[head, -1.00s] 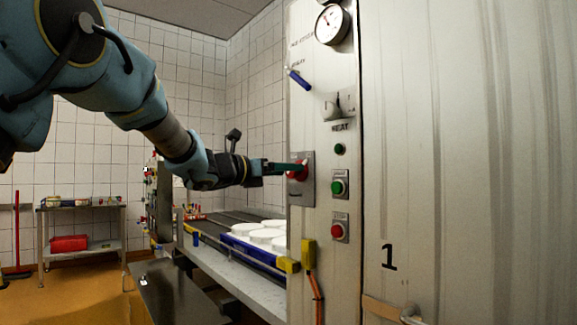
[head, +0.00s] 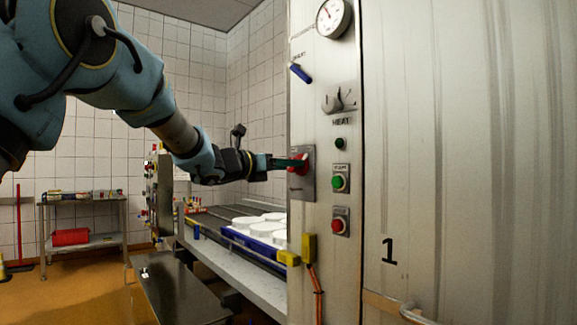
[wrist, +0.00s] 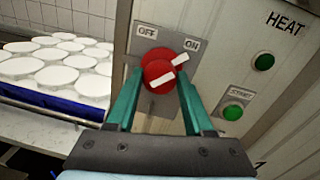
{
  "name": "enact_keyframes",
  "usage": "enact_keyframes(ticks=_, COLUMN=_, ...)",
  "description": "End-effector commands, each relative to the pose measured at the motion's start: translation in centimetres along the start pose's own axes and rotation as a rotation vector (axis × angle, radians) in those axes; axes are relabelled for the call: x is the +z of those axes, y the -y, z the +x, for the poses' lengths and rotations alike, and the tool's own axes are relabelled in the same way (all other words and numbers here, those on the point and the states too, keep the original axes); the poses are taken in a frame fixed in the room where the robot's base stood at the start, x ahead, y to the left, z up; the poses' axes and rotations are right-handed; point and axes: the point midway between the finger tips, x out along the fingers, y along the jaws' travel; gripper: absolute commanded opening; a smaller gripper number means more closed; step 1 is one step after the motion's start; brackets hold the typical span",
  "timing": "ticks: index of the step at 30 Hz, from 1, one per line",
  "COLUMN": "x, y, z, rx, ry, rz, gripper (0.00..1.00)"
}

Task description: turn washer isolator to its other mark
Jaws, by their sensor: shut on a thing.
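The washer isolator is a red rotary knob (wrist: 158,70) with white marks, on a grey plate (wrist: 160,105) labelled OFF at upper left and ON at upper right. One white mark lies on the knob's upper right side, towards ON. In the head view the red knob (head: 305,163) sits on the steel panel's left part, partly behind the fingertips. My gripper (head: 290,163) reaches it from the left. In the wrist view its two teal fingers lie on either side of the knob and are shut on it.
A dark green lamp (head: 340,144) is under HEAT. White moulds (head: 262,229) stand in a blue tray left of the panel. A yellow box (head: 309,248) with an orange cable hangs below.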

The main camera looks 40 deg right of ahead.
Motion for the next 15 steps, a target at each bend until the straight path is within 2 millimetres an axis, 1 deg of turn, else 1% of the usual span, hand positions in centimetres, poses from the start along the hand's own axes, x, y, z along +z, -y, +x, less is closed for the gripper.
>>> enact_keyframes(ticks=1, x=0.04, y=0.56, z=0.16, rx=-0.012, ry=0.001, rz=0.001, gripper=0.18)
enact_keyframes(ticks=6, x=0.06, y=0.69, z=0.20, rx=-0.015, ry=0.001, rz=0.001, gripper=0.00)
enact_keyframes(ticks=15, x=0.05, y=0.84, z=0.25, rx=-0.018, ry=0.000, rz=-0.028, gripper=0.00)
